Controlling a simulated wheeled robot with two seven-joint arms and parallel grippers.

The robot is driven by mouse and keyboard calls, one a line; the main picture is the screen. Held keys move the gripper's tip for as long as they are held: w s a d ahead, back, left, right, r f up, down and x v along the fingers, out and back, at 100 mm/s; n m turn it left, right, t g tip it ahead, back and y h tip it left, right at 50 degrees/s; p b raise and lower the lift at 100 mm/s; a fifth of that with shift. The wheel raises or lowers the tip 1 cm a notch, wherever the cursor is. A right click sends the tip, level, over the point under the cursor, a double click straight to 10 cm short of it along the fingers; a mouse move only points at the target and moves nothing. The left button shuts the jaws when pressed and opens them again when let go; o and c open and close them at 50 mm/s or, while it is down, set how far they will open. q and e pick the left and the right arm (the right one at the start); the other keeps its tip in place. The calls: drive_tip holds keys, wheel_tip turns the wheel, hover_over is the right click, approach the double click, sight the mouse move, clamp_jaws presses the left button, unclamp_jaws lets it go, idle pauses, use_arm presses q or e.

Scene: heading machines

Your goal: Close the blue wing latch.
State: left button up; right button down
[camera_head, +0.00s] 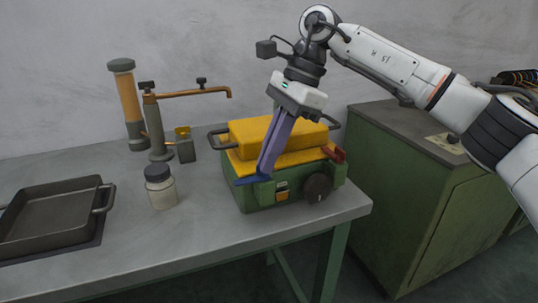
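The blue wing latch (247,181) sticks out at the front left side of a green machine (262,198) with a yellow top. My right gripper (265,175) comes down from above, with its long purple fingers close together. Its fingertips are at the blue latch and cover part of it. I cannot tell whether they touch it, and nothing shows between them. A red latch (338,154) sits on the machine's right side. My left gripper is out of view.
The machine stands near the right edge of the grey table (215,225). A white jar (162,193) with a dark lid and a dark tray (50,216) are to the left. A tall pump-like fixture (158,125) stands behind. A green cabinet (430,200) is at the right.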

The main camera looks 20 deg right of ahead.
drive_tip(key=shift+s+f+m, duration=0.1)
drive_tip(key=shift+f+m, duration=0.15)
drive_tip(key=shift+m, duration=0.05)
drive_tip(key=shift+s+f+m+t+b, duration=0.1)
drive_tip(key=shift+m+t+b, duration=0.25)
drive_tip(key=shift+m, duration=0.45)
drive_tip(key=m, duration=0.2)
drive_tip(key=m+t+b, duration=0.1)
drive_tip(key=m, duration=0.1)
drive_tip(key=shift+s+a+f+m+t+h, duration=0.1)
drive_tip(key=shift+s+a+m+t+h, duration=0.1)
drive_tip(key=shift+m+t+h, duration=0.15)
drive_tip(key=shift+m+h+b, duration=0.25)
drive_tip(key=shift+m+b, duration=0.2)
drive_tip(key=shift+m, duration=0.3)
drive_tip(key=m+t, duration=0.1)
drive_tip(key=m, duration=0.1)
drive_tip(key=shift+s+a+m+h+b, duration=0.1)
drive_tip(key=shift+m+h+b, duration=0.3)
drive_tip(key=m+h+b, duration=0.1)
drive_tip(key=m, duration=0.2)
drive_tip(key=shift+a+t, duration=0.1)
drive_tip(key=shift+t, duration=0.3)
drive_tip(key=shift+a+m+h+b, duration=0.1)
drive_tip(key=shift+m+h+b, duration=0.4)
drive_tip(key=shift+m, duration=1.3)
drive_tip(key=shift+h, duration=0.3)
